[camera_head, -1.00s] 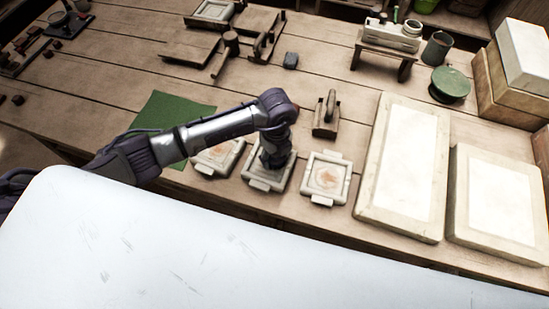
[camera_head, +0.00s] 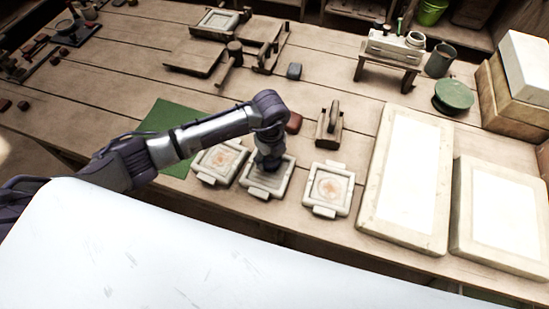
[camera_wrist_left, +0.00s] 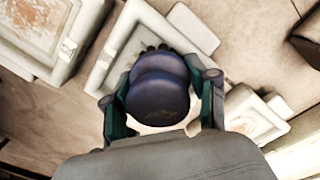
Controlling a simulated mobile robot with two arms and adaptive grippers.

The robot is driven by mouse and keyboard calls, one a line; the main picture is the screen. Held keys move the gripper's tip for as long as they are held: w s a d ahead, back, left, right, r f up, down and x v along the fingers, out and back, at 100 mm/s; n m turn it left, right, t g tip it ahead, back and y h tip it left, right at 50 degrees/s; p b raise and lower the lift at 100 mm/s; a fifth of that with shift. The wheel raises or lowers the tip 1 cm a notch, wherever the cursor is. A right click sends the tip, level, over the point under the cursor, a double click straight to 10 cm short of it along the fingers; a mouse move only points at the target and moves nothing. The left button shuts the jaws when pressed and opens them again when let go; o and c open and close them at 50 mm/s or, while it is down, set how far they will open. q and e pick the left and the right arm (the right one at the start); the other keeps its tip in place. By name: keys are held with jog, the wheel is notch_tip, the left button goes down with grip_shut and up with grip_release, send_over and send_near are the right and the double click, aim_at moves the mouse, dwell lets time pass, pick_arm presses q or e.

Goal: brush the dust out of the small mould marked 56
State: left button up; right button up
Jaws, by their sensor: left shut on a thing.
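Three small pale moulds lie in a row near the table's front edge: a left one (camera_head: 222,157), a middle one (camera_head: 262,190) and a right one (camera_head: 345,187). The left and right ones show orange-brown dust in their recesses. No number is readable on any of them. My left gripper (camera_head: 268,157) points down over the middle mould and hides part of its recess. In the left wrist view my left gripper (camera_wrist_left: 162,108) is shut on a dark blue rounded brush (camera_wrist_left: 160,85) with dark bristles at its far side. Whether the bristles touch the mould cannot be told. My right gripper is not in view.
A wooden block with an upright handle (camera_head: 329,130) stands behind the right mould. Two large white slabs (camera_head: 407,170) (camera_head: 503,215) lie to the right.

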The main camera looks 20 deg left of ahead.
aim_at(273, 175)
pick_arm(q)
jog(key=shift+a, duration=0.4)
jog(key=shift+s+f+p, duration=0.15)
jog(key=shift+s+p, duration=0.8)
jog(key=shift+s, duration=0.55)
jog(key=shift+s+d+f, duration=0.2)
jog(key=shift+s+d, duration=0.15)
jog(key=shift+d, duration=0.4)
jog(key=shift+s+d, duration=0.3)
jog(key=shift+d, duration=0.55)
jog(key=shift+w+a+r, duration=0.1)
jog(key=shift+w+a, duration=0.2)
jog(key=shift+w, duration=0.35)
jog(key=shift+w+a+b, duration=0.45)
jog(key=shift+w+a, duration=0.1)
jog(key=shift+w, duration=0.2)
